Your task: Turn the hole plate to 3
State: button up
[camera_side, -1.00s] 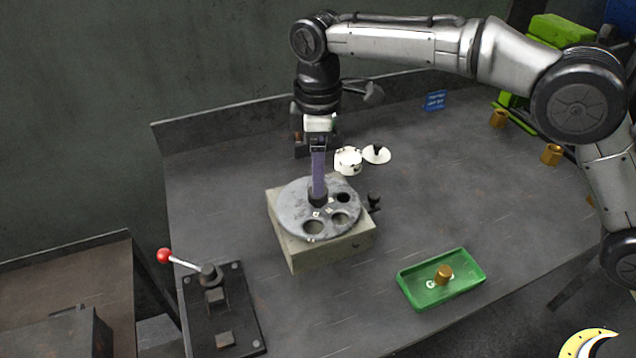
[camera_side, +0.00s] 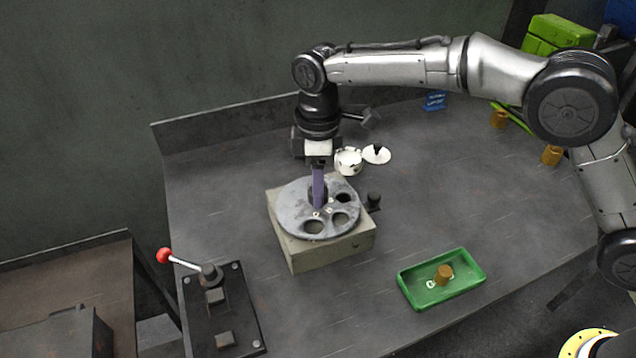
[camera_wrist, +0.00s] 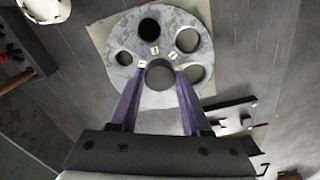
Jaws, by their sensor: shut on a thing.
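The hole plate (camera_side: 292,214) is a round grey disc lying flat on a pale square block (camera_side: 325,249) on the bench. It has several holes of different sizes and small white number tags around a dark central knob (camera_wrist: 160,75). The numbers are too small to read surely. My gripper (camera_side: 318,203) points down over the plate's middle, and its purple fingers are shut on the knob. In the wrist view the fingers (camera_wrist: 160,82) reach to either side of the knob. A small black knob (camera_side: 374,201) sits at the block's right side.
A green tray (camera_side: 415,296) with a brass cylinder (camera_side: 444,273) stands at the front right. A lever press with a red ball (camera_side: 164,255) is at the front left. A white pot (camera_side: 348,161) and its lid (camera_side: 377,154) lie behind the plate.

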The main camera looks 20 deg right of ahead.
grip_shut()
dwell(0.9)
